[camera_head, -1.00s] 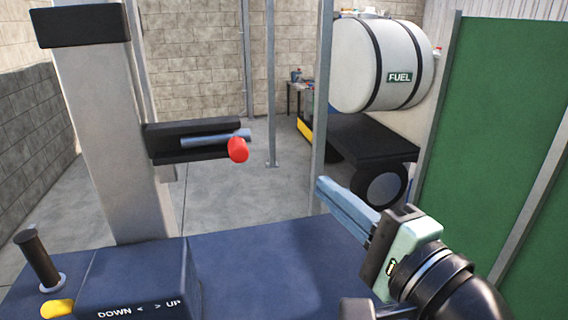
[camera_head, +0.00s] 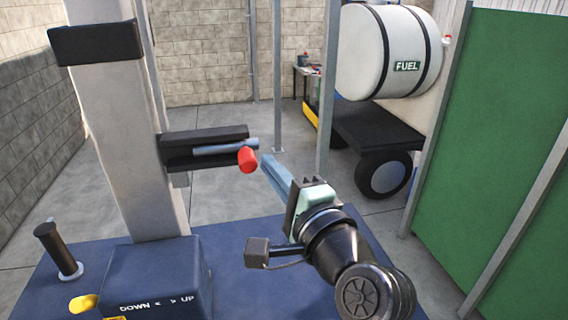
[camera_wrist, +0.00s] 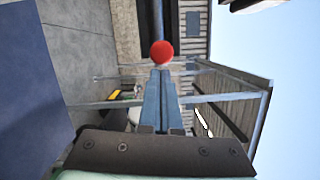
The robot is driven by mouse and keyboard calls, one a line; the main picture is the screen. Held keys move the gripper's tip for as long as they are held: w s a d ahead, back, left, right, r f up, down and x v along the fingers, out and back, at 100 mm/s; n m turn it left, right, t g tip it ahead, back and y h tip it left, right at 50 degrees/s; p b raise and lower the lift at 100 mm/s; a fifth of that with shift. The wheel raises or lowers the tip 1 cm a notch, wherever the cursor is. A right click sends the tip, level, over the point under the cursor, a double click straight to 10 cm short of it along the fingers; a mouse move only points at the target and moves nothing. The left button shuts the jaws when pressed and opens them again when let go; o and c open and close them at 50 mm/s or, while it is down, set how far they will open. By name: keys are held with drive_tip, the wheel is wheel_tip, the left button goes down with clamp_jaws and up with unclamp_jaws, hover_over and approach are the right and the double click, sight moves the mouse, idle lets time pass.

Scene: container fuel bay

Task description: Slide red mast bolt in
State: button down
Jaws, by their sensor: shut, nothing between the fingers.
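The red mast bolt has a red knob (camera_head: 247,160) at the right end of a blue-grey rod (camera_head: 222,149). The rod lies along a dark bracket (camera_head: 205,138) on the grey mast (camera_head: 115,130). The knob sticks out past the bracket's right end. My gripper (camera_head: 266,160) has its long blue fingers shut and empty, with the tips just right of the knob in the head view. In the wrist view the red knob (camera_wrist: 162,52) shows just beyond the fingertips (camera_wrist: 160,74). I cannot tell whether they touch.
A blue deck with a DOWN/UP control box (camera_head: 155,280), a black lever (camera_head: 58,250) and a yellow knob (camera_head: 84,303) lies in front. A white FUEL tank (camera_head: 385,52), a thin grey post (camera_head: 327,100) and a green panel (camera_head: 505,150) stand to the right.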

drive_tip(key=a, duration=0.3)
drive_tip(key=s+a+p, duration=0.1)
drive_tip(key=a, duration=0.1)
idle(0.3)
drive_tip(key=shift+w+d+f, duration=0.1)
drive_tip(key=shift+w, duration=0.05)
